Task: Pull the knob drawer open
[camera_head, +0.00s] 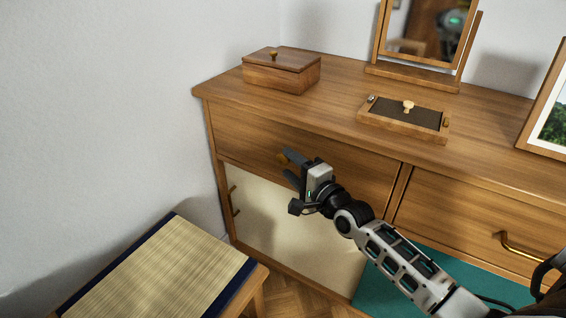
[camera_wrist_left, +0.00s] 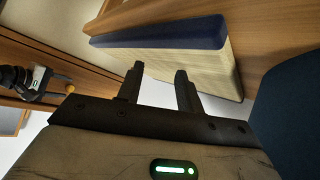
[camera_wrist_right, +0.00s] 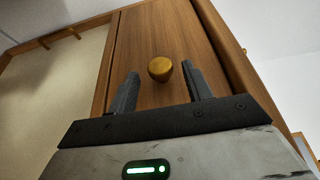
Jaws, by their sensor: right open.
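The knob drawer (camera_head: 245,135) is the wooden front at the upper left of the dresser; it looks shut. Its round brass knob (camera_head: 282,158) shows just ahead of my right gripper (camera_head: 289,165). In the right wrist view the knob (camera_wrist_right: 160,69) appears between the fingertips of my right gripper (camera_wrist_right: 160,73), which is open. I see no finger closed on it, and cannot tell how deep it sits between them. My left gripper (camera_wrist_left: 160,70) is open and empty in the left wrist view, facing the bench; it is not seen in the head view.
A drawer with a bar handle (camera_head: 520,247) is to the right. A cream door panel (camera_head: 290,225) lies below. A wooden box (camera_head: 281,71), a tray (camera_head: 380,120), a mirror (camera_head: 425,30) and a picture frame (camera_head: 550,110) stand on top. A mat-topped bench (camera_head: 160,270) stands at lower left.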

